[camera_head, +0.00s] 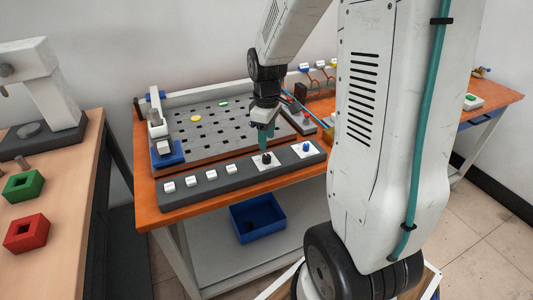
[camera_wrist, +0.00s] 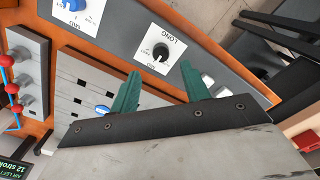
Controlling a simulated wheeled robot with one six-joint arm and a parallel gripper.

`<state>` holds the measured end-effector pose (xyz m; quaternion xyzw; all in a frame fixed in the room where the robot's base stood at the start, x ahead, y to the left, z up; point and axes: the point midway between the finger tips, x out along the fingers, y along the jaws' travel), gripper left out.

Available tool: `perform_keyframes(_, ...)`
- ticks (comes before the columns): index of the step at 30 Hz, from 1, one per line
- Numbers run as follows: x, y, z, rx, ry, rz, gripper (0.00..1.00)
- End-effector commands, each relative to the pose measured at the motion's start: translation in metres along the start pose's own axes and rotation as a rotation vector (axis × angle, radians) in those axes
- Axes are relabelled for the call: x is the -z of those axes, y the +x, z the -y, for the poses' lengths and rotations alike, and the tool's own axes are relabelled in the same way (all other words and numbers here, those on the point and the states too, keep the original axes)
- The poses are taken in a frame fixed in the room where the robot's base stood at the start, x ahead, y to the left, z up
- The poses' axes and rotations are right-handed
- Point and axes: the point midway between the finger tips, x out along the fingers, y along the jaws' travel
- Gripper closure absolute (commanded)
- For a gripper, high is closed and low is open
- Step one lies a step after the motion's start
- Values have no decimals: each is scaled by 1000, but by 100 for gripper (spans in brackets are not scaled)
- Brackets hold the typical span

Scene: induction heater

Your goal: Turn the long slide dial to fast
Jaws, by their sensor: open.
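The long slide dial is a black knob (camera_wrist: 160,53) on a white plate marked LONG in the wrist view, where it sits just beyond my fingertips. In the head view the black dial (camera_head: 266,157) is on the dark grey front panel (camera_head: 215,189). My gripper (camera_head: 266,143) points down just above this dial. Its two teal fingers (camera_wrist: 160,72) are open and apart, with nothing between them. The plate's small setting labels and the pointer direction are too small to read surely.
A blue dial (camera_head: 305,148) on its own white plate stands to the right of the black dial. Several white switches (camera_head: 211,174) line the panel to the left. A slotted plate (camera_head: 215,122) lies behind the panel. A blue bin (camera_head: 257,222) is below the table.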

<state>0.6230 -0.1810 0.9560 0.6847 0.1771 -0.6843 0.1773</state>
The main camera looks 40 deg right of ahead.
Motion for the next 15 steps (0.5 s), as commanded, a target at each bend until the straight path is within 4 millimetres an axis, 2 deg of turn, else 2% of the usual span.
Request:
perform_keyframes(9, -1, 50, 1, 3, 1, 3, 54)
perform_keyframes(15, 0, 66, 1, 1, 1, 1, 54)
